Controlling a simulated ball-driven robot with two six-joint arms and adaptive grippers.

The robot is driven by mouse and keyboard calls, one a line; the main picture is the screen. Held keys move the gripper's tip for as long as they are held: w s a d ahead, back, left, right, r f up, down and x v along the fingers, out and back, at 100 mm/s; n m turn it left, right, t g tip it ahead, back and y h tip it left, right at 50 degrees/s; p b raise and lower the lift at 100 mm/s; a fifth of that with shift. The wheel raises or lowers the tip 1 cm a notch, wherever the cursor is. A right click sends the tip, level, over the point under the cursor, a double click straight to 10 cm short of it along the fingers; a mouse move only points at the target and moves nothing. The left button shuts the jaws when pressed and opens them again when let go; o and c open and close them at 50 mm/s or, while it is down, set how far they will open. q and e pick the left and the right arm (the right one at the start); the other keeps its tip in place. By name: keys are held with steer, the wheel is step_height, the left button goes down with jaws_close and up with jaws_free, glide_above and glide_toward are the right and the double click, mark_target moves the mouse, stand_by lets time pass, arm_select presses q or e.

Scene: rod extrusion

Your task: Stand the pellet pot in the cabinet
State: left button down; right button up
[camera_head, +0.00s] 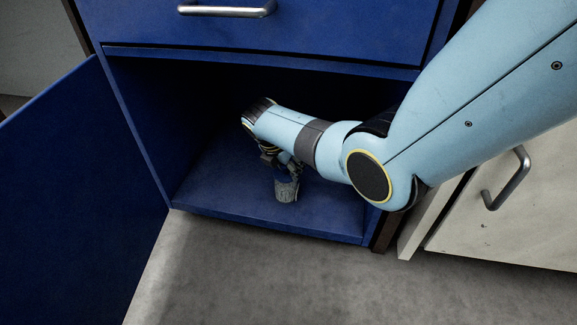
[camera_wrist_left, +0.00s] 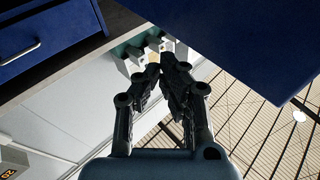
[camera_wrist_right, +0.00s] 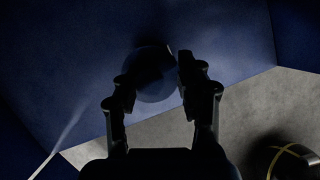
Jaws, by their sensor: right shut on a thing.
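The pellet pot (camera_head: 287,190) is a small grey, worn pot, upright inside the open blue cabinet (camera_head: 225,192), low over its floor near the front edge. I cannot tell whether its base touches the floor. My right gripper (camera_head: 283,168) reaches into the cabinet from the right and is shut on the pot. In the right wrist view the pot (camera_wrist_right: 155,88) is a dark round shape between the fingers. My left gripper (camera_wrist_left: 161,66) shows only in the left wrist view, with its fingertips together and nothing seen between them.
The blue cabinet door (camera_head: 75,200) stands open at the left. A closed drawer (camera_head: 270,30) is above the opening. A pale cabinet (camera_head: 510,215) with a handle is at the right. The cabinet floor left of the pot is clear.

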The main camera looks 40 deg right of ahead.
steer(key=o, duration=1)
steer(key=shift+o, duration=0.2)
steer(key=o, duration=0.4)
arm_select(q)
steer(key=shift+r, duration=0.1)
arm_select(e)
steer(key=shift+r+p, duration=3.15)
steer(key=shift+r, duration=0.4)
arm_select(q)
step_height(320, 180, up, 8)
steer(key=t, duration=0.1)
steer(key=shift+w+r, duration=0.15)
steer(key=shift+w, duration=0.1)
arm_select(e)
steer(key=shift+f, duration=0.1)
